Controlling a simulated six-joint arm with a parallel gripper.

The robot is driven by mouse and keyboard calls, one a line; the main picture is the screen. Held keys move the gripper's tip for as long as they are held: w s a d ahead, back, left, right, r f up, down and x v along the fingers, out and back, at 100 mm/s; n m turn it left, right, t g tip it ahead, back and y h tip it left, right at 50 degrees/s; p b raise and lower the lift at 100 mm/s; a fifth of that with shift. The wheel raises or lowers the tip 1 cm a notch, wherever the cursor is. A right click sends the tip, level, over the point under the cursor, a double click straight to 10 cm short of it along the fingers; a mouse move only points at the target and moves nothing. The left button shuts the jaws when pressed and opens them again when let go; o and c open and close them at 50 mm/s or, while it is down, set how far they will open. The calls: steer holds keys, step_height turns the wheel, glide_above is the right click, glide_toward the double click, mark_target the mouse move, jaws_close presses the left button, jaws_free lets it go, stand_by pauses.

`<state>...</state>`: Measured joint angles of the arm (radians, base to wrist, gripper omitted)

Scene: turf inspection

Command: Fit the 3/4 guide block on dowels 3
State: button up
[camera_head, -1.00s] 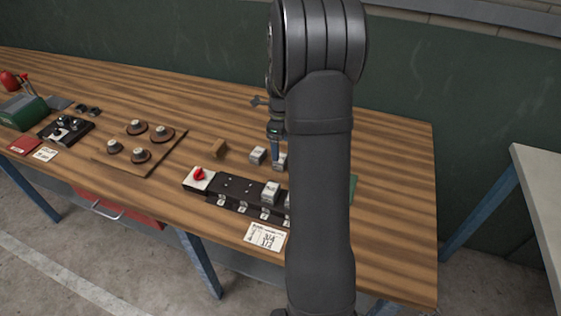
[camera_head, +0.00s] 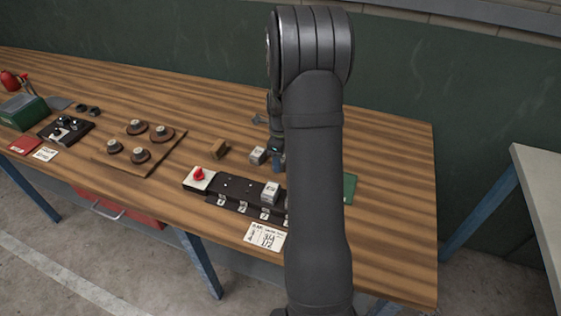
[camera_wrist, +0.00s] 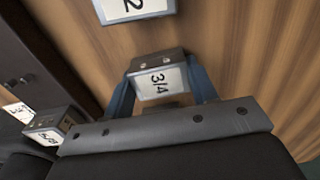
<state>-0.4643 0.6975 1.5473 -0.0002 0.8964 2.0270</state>
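The 3/4 guide block (camera_wrist: 160,78) is a small grey block with a white label, standing between the blue fingers of my gripper (camera_wrist: 163,88) in the wrist view. The fingers lie close along both its sides; I cannot tell if they press on it. In the head view my gripper (camera_head: 278,166) is low over the bench and hides this block. The black dowel bar (camera_head: 236,188) has small pins and numbered tags along its front. Another grey block (camera_head: 270,190) sits on the bar, seemingly behind the third tag from the left; it also shows in the wrist view (camera_wrist: 45,133).
A grey block (camera_head: 257,155) stands just left of my gripper, and a wooden block (camera_head: 219,149) further left. A red knob (camera_head: 199,174) is on the bar's left end. A card (camera_head: 265,236) lies in front. A board with round pieces (camera_head: 118,160) is left.

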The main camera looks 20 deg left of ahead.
steer(key=c, duration=0.4)
steer(key=shift+r, duration=0.15)
steer(key=shift+r, duration=0.3)
steer(key=r, duration=0.3)
steer(key=shift+d+r, duration=0.35)
steer(key=shift+r, duration=0.05)
steer(key=s+d+r, duration=0.1)
steer(key=d+r, duration=0.5)
steer(key=d, duration=0.4)
steer(key=shift+s+a+r, duration=0.1)
steer(key=shift+s+a, duration=2.2)
steer(key=shift+a, duration=0.2)
steer(key=shift+s+a+f, duration=0.1)
steer(key=shift+s+a, duration=2.2)
steer(key=shift+a, duration=0.2)
steer(key=shift+s+a+r, duration=0.1)
steer(key=shift+s+a, duration=2.2)
steer(key=shift+a, duration=0.2)
